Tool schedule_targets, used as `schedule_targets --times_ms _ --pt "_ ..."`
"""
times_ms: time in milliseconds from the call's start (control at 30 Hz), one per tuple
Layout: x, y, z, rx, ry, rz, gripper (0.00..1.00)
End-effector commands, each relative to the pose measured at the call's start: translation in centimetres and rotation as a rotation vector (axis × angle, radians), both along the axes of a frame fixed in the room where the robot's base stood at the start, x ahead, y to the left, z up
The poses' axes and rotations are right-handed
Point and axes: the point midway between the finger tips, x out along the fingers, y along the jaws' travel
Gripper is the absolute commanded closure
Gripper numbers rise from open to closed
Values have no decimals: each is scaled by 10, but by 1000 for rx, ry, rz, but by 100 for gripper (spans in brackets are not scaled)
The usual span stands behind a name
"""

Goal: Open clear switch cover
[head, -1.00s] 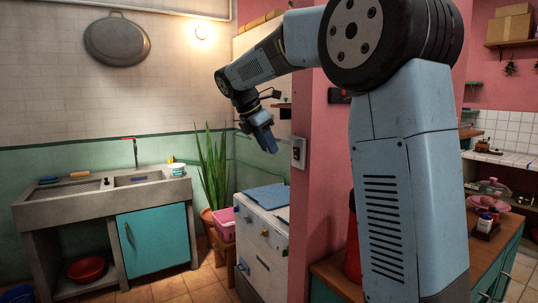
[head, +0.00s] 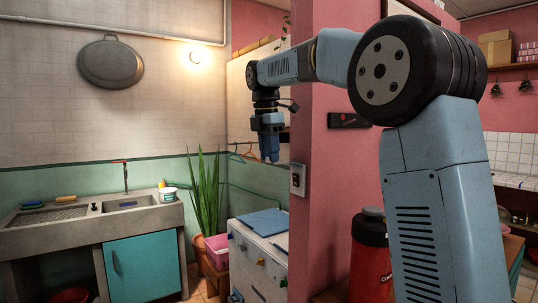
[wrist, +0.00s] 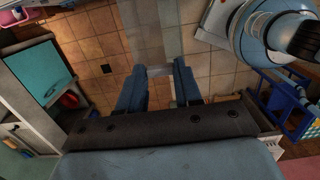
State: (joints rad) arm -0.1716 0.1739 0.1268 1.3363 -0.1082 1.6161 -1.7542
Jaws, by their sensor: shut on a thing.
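The switch box (head: 298,180), a small grey-white plate, is on the end of the pink wall. It is too small to tell how its clear cover sits. My gripper (head: 270,157) points down, just left of and a little above the box in the head view. In the wrist view my gripper (wrist: 158,72) has its two blue fingers a short way apart. A pale, see-through panel (wrist: 155,25), seemingly the clear cover, shows between the fingertips and runs to the top edge. Where it joins the box is not clear.
The pink wall (head: 345,180) stands right of my gripper. A white cabinet with a blue top (head: 264,222) is below it. A plant (head: 203,200) and a concrete sink (head: 90,220) are to the left.

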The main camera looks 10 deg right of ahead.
Motion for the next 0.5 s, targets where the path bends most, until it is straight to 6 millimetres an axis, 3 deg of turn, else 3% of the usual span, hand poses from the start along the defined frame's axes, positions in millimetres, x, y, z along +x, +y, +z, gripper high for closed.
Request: schedule_targets --times_ms 333,367,500 --pt "1 -4 1 -7 -4 -6 100" --pt "1 -4 1 -7 -4 -6 65" --pt "1 -2 1 -7 -3 -3 51"
